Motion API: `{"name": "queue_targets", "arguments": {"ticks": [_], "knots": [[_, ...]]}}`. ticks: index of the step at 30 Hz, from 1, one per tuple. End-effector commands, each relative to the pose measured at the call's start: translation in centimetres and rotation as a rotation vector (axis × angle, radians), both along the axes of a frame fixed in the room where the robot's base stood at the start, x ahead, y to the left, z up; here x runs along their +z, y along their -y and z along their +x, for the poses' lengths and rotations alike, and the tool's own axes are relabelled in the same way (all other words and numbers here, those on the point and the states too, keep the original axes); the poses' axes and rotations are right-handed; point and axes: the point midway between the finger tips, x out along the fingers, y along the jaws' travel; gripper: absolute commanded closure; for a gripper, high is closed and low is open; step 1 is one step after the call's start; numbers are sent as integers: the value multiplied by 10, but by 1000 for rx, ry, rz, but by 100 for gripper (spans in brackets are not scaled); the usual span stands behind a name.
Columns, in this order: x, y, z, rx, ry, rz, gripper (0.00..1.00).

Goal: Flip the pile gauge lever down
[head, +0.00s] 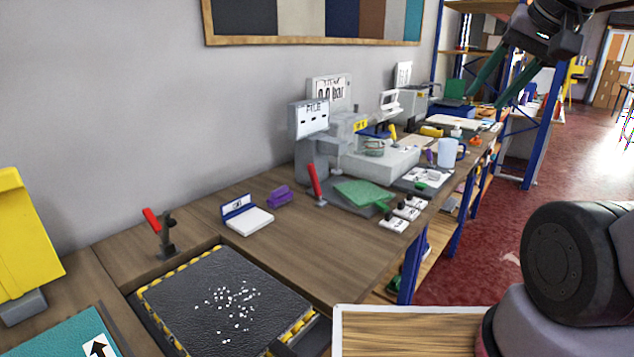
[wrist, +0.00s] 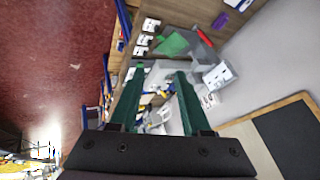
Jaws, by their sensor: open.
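The pile gauge is a grey machine with a "PILE" display (head: 310,118) on the bench against the wall. A red lever (head: 314,180) stands up, leaning slightly, at its front left beside a green pad (head: 362,194). The red lever also shows in the wrist view (wrist: 205,38), near the display (wrist: 217,76). My gripper (head: 487,100), with two green fingers, is raised at the upper right, well apart from the lever. It is open and empty; the fingers show spread in the wrist view (wrist: 160,70).
Another red-handled lever (head: 152,220) stands beside the black tray (head: 190,285) with white bits. A purple block (head: 280,196), a white-and-blue box (head: 248,219) and white switches (head: 394,224) lie near the gauge. A blue mug (head: 447,153) stands farther along.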

Motion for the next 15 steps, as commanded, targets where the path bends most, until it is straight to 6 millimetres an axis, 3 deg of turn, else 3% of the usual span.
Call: {"name": "queue_targets", "arguments": {"ticks": [1, 3, 8, 15], "knots": [[0, 0, 1, 2, -3, -1, 76], [0, 0, 5, 10, -13, -10, 100], [-3, 3, 27, 52, -71, -68, 100], [-18, 3, 87, 153, -194, -236, 100]]}}
